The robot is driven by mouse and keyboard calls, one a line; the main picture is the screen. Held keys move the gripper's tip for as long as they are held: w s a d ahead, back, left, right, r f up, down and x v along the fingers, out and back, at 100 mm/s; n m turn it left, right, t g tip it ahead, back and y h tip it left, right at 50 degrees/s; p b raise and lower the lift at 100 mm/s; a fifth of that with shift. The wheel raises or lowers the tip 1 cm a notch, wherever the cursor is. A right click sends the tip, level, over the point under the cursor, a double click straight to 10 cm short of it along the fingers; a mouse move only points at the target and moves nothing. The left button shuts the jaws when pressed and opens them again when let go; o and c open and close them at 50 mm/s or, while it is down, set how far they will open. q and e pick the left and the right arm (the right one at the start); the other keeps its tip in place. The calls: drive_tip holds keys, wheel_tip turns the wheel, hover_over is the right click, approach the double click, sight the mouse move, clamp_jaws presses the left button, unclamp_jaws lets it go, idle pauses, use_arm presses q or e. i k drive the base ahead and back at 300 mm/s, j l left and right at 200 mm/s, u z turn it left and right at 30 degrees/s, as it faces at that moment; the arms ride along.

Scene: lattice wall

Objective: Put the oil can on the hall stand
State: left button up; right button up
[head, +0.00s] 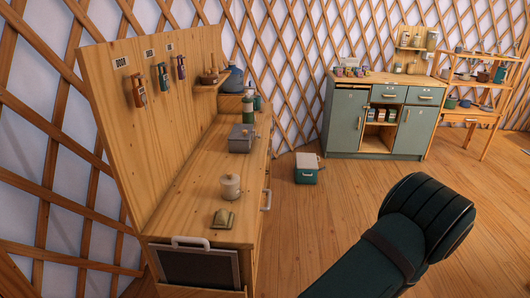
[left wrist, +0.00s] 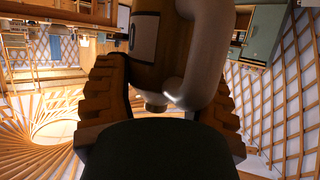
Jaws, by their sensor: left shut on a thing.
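In the left wrist view my left gripper (left wrist: 160,108) is shut on a container with a thick, pale curved handle and a tan body with a light label, which looks like the oil can (left wrist: 147,52). Its top is cut off by the frame edge. The held thing does not show in the head view. A wooden unit with a tall back panel and a long top, which looks like the hall stand (head: 183,190), stands at the left in the head view. My right gripper is not in view.
On the wooden top are a small brass-coloured thing (head: 223,218), a cream lidded pot (head: 230,187), a grey box (head: 241,139) and a green canister (head: 248,108). A teal box (head: 307,170) sits on the floor. A green cabinet (head: 345,122) and a shelf rack (head: 472,118) stand behind.

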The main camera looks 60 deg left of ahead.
sight(238, 170)
drive_tip(key=i+z, duration=0.45)
drive_tip(key=i, duration=0.7)
drive_tip(key=i+j+u, duration=0.1)
drive_tip(key=i+u, duration=0.4)
drive_tip(key=u, duration=0.25)
drive_tip(key=i+u, duration=0.5)
drive_tip(key=u, duration=1.15)
